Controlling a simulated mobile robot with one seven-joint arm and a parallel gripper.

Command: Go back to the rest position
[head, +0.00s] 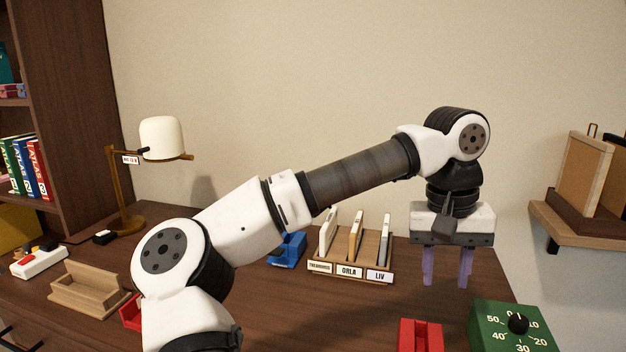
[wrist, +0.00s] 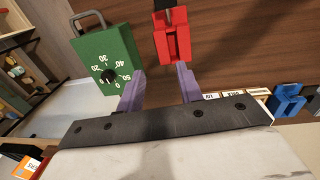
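My gripper (head: 447,267) hangs pointing down above the right part of the desk in the head view. Its two purple fingers are apart, with nothing between them. In the wrist view my gripper (wrist: 159,88) also shows open and empty. A red holder (head: 420,336) and a green timer box with a black dial (head: 512,328) stand on the desk close to it. In the wrist view the red holder (wrist: 172,40) and the green timer box (wrist: 106,60) lie beyond the fingertips. My arm reaches across the middle of the head view and hides part of the desk.
A labelled wooden rack (head: 350,270) and a blue object (head: 287,250) stand behind my arm. A lamp (head: 162,138), a wooden holder (head: 88,289) and a white power strip (head: 40,260) are at left. A wall shelf (head: 575,226) juts out at right.

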